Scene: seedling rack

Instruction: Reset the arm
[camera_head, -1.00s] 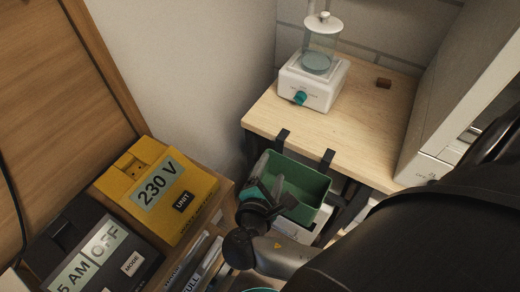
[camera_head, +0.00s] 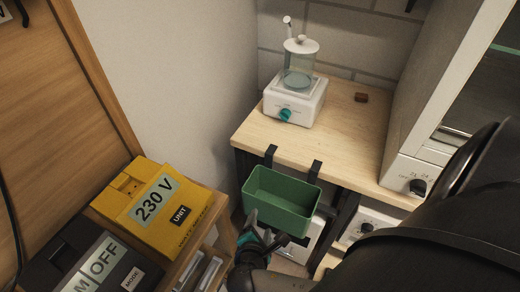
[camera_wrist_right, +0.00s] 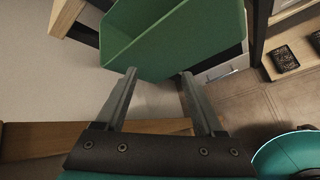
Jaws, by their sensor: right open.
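My right gripper (camera_head: 262,225) is at the lower middle of the head view, just below and in front of the green bin (camera_head: 282,205). In the right wrist view its two fingers (camera_wrist_right: 158,80) are spread apart with nothing between them. The green bin (camera_wrist_right: 175,50) shows beyond the fingertips there; I cannot tell whether they touch it. The bin hangs by dark hooks on the front edge of the wooden bench (camera_head: 335,130) and looks empty. My left gripper is not in view.
A white device with a glass jar (camera_head: 294,104) and a small brown block (camera_head: 361,97) stand on the bench. A large white appliance (camera_head: 405,165) is at right. A yellow 230 V unit (camera_head: 135,183) and a black timer box (camera_head: 58,262) sit at lower left. A teal round rim (camera_wrist_right: 285,150) shows in the wrist view.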

